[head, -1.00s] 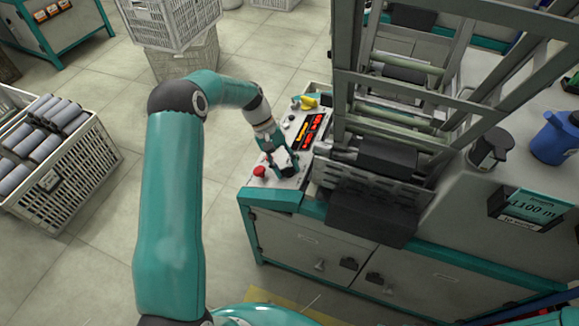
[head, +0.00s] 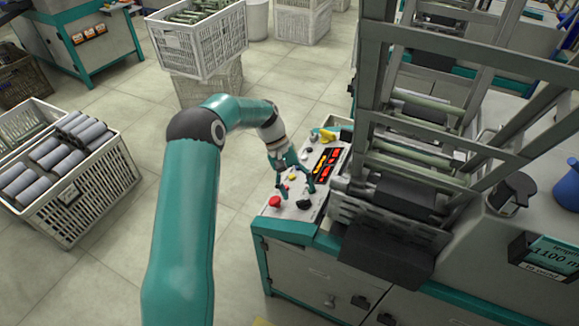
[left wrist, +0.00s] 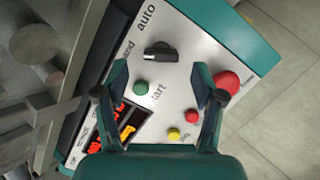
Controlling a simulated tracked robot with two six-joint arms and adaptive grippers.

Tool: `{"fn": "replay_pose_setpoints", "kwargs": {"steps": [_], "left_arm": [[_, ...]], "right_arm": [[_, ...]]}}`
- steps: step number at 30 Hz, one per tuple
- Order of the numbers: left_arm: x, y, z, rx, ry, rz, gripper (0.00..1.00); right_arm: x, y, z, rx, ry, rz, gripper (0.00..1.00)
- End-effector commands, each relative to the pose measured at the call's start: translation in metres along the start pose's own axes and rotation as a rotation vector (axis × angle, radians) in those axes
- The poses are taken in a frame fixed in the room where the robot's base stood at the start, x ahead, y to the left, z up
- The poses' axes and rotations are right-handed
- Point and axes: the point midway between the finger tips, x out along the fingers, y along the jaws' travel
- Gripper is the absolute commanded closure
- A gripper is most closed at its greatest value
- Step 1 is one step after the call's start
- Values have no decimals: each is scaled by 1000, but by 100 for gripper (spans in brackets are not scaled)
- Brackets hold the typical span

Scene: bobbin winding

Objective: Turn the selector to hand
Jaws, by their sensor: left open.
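The selector is a black knob (left wrist: 160,52) on the light panel, with "auto" and "hand" printed beside it in the left wrist view. Its grip bar lies roughly across that picture; I cannot tell which end is the pointer. The knob also shows dark in the head view (head: 304,204). My left gripper (head: 297,189) is over the panel, open and empty. In the left wrist view its fingertips (left wrist: 152,84) are spread wide, with the knob ahead of and between them, apart from both. My right gripper is not in view.
A green button (left wrist: 142,88) sits close to the knob. A red mushroom button (left wrist: 228,83) is beside one fingertip. Smaller red (left wrist: 190,117) and yellow (left wrist: 174,133) buttons and a lit display (left wrist: 120,122) are nearby. The machine frame (head: 370,120) rises right of the panel.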

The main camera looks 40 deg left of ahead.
Motion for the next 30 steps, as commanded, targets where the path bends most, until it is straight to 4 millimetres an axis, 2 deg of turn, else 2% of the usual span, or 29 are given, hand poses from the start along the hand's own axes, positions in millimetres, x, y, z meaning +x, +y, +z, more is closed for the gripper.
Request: {"fn": "replay_pose_setpoints", "kwargs": {"steps": [1,6,12,18,30], "left_arm": [[-12,0,-1,0,6,1,31],[-47,1,-2,0,6,2,31],[-74,1,-2,0,4,1,31],[-84,1,-2,-1,1,0,31],[-83,1,-2,0,1,0,31]], "right_arm": [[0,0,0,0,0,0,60],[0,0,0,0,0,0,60],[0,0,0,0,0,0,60],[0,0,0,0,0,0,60],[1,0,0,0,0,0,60]]}}
